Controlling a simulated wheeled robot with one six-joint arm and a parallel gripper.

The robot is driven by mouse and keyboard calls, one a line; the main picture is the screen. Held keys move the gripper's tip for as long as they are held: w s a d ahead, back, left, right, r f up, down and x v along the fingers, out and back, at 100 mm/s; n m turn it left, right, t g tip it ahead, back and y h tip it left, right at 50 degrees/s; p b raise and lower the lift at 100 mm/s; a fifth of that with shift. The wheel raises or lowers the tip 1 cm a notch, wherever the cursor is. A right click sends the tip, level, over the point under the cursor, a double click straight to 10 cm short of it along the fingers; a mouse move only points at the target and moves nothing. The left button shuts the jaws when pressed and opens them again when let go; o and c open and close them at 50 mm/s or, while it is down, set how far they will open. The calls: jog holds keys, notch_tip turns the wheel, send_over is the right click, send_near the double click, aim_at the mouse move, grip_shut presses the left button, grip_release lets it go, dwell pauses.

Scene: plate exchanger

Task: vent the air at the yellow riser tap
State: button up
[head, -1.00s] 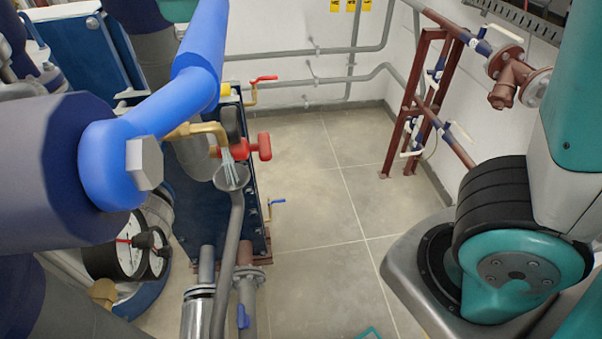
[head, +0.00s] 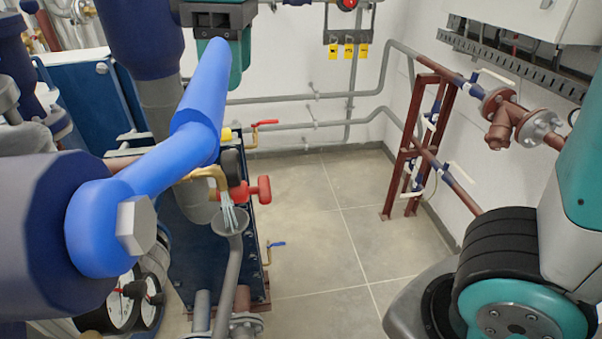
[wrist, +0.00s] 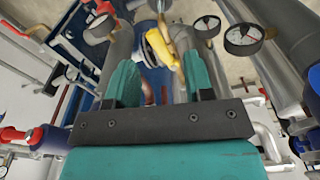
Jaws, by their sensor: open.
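A yellow handle (wrist: 160,48) shows in the wrist view beyond the gap between my fingers. In the head view a small yellow part (head: 226,138) shows beside the lower end of the blue pipe, mostly hidden; I take it to be the same handle. Its turned position is unclear. My gripper (head: 240,62) hangs at the top, partly behind the blue pipe. Its teal fingers in the wrist view (wrist: 160,75) are apart and empty.
Gauges (head: 122,300) sit low left and show in the wrist view (wrist: 243,39). A brown pipe rack (head: 410,150) stands by the right wall. The middle floor (head: 325,225) is clear.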

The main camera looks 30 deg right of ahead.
jog(key=s+d+f+m+y, duration=0.1)
jog(key=s+f+m, duration=0.1)
jog(key=s+f, duration=0.4)
jog(key=s+d+f+m+y+b, duration=0.1)
jog(key=s+f+m+y, duration=0.1)
jog(key=s+f, duration=0.3)
jog(key=shift+s+f+m, duration=0.3)
jog(key=shift+s+f, duration=0.05)
jog(key=shift+f, duration=1.6)
